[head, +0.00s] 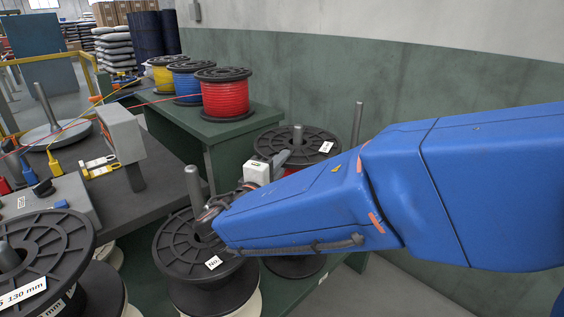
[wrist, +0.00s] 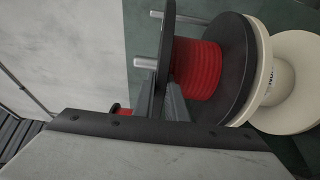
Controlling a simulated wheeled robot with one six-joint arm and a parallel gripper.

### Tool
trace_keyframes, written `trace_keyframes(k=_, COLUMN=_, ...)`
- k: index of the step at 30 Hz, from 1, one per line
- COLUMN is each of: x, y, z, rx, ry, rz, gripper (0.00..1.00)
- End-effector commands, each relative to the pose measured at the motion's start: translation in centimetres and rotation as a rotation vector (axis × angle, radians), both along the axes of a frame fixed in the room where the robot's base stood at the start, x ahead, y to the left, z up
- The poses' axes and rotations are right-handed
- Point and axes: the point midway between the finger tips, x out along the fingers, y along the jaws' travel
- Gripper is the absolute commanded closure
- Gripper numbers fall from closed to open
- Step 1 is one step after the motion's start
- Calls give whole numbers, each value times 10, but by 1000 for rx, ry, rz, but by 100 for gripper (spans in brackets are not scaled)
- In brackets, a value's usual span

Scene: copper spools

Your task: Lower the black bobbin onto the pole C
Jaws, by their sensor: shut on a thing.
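The black bobbin (head: 270,142) has a wide ribbed top flange with a white label, and a steel pole tip (head: 298,132) stands up through its centre. In the wrist view the bobbin (wrist: 241,55) carries red wire between its flanges, and the pole (wrist: 146,63) sticks out past the upper flange. My gripper (head: 281,160) is at the bobbin's near edge, and in the wrist view its fingers (wrist: 165,98) are shut on the upper flange's rim. A cream spool (wrist: 264,60) sits just below the lower flange; I cannot tell if they touch. No pole letter is readable.
A bare-topped pole (head: 358,122) stands behind right. Another pole (head: 193,183) rises through a black-flanged spool (head: 185,255) in front. A large spool (head: 40,250) is at left. Red (head: 224,96), blue (head: 188,82) and yellow (head: 163,75) spools stand on the green bench.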

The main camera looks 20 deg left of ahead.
Motion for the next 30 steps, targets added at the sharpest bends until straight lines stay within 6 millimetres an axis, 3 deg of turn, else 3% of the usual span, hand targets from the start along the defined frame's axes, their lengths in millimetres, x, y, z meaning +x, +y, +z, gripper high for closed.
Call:
trace_keyframes(k=24, x=0, y=0, z=-6, rx=3, ry=-3, rz=0, gripper=100)
trace_keyframes(k=25, x=0, y=0, z=-6, rx=3, ry=-3, rz=0, gripper=86)
trace_keyframes(k=27, x=0, y=0, z=-6, rx=2, ry=-3, rz=0, gripper=69)
trace_keyframes(k=30, x=0, y=0, z=-7, rx=2, ry=-2, rz=0, gripper=66)
